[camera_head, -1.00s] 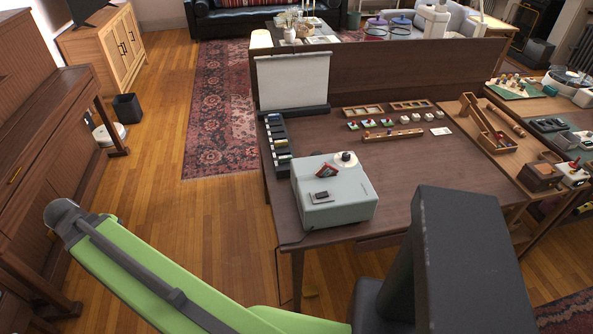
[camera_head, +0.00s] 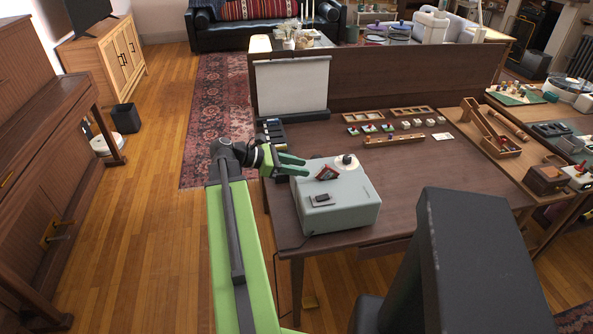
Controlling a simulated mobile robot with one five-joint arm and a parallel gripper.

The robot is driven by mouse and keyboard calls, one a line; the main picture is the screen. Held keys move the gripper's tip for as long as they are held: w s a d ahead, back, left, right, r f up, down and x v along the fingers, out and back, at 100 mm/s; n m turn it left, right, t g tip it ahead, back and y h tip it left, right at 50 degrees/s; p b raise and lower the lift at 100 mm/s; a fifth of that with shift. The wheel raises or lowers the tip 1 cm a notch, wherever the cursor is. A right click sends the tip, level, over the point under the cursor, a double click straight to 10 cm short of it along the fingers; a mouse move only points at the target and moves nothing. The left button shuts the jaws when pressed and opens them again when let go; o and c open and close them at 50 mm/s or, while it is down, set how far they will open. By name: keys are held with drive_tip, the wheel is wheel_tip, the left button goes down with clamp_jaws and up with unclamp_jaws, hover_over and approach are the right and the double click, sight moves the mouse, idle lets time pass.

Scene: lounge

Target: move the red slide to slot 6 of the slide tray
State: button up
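A small red-framed piece (camera_head: 327,173), which looks like the red slide, stands tilted on top of the grey projector-like box (camera_head: 345,204). A black slotted tray (camera_head: 273,127), likely the slide tray, lies along the table's left edge; my gripper and arm hide its near part, and I cannot read slot numbers. My gripper (camera_head: 307,166) has green fingers pointing right, at the box's back left corner, just left of the red piece. The fingers look apart with nothing visible between them. I cannot tell whether they touch the box.
A white screen (camera_head: 292,86) stands behind the black tray. A wooden bar (camera_head: 393,140), small coloured blocks (camera_head: 370,128) and shallow wooden frames (camera_head: 411,111) lie towards the back of the table (camera_head: 420,170). A wooden tray (camera_head: 485,130) is at the right. The table's middle right is bare.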

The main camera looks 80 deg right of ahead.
sight(320, 171)
drive_tip(key=shift+b+x, duration=1.65)
drive_tip(key=shift+x, duration=2.7)
drive_tip(key=shift+w, duration=0.1)
clamp_jaws()
drive_tip(key=shift+w+r+p, duration=0.15)
drive_tip(key=shift+r+p, duration=2.35)
drive_tip(key=shift+p, duration=0.05)
